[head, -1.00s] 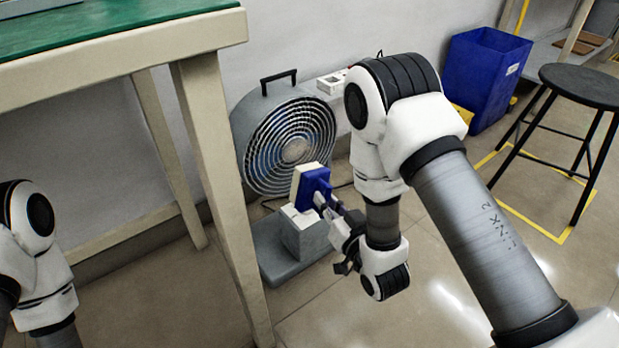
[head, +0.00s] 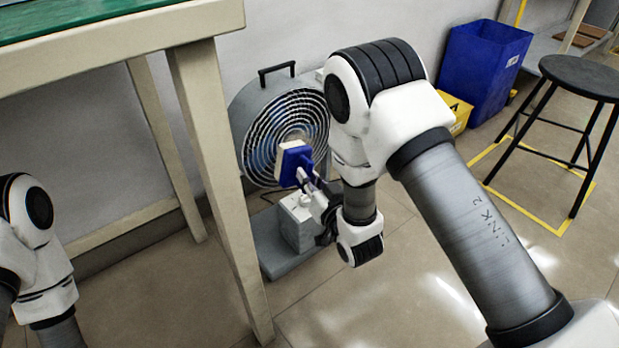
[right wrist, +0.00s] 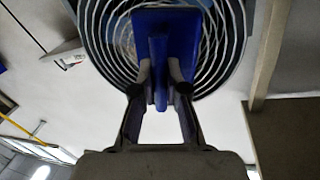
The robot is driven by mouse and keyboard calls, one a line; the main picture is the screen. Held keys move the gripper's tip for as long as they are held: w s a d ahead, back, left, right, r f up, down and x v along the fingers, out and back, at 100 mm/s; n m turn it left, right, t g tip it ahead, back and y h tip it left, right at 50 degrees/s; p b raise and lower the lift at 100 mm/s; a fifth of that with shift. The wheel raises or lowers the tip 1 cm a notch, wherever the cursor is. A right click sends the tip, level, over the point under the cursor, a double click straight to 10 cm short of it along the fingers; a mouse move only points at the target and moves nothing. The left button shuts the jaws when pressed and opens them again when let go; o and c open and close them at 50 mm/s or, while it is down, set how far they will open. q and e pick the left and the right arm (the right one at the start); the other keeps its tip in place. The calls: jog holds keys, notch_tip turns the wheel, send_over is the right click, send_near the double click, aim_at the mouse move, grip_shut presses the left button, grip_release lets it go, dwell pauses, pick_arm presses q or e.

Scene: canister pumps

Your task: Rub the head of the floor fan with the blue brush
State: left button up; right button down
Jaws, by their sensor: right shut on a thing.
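The floor fan (head: 262,112) stands on the floor by the wall, with a round wire grille, a grey body and a dark top handle. My right gripper (head: 305,180) is shut on the blue brush (head: 296,165), whose pale pad faces the fan head. The brush is in front of the lower right middle of the grille; I cannot tell whether the pad touches it. In the right wrist view, the blue brush (right wrist: 160,45) sits between the fingertips (right wrist: 160,85), with the grille (right wrist: 225,50) behind it. My left arm shows at the left edge, but its gripper is out of view.
A green-topped table (head: 195,25) stands left of the fan, its leg (head: 222,185) close beside it. A blue bin (head: 483,72), a yellow box (head: 455,112) and a black stool (head: 582,78) stand to the right. Floor in front of the fan is open.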

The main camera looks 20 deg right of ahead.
jog(key=shift+w+a, duration=0.35)
jog(key=shift+w, duration=0.55)
dwell(0.3)
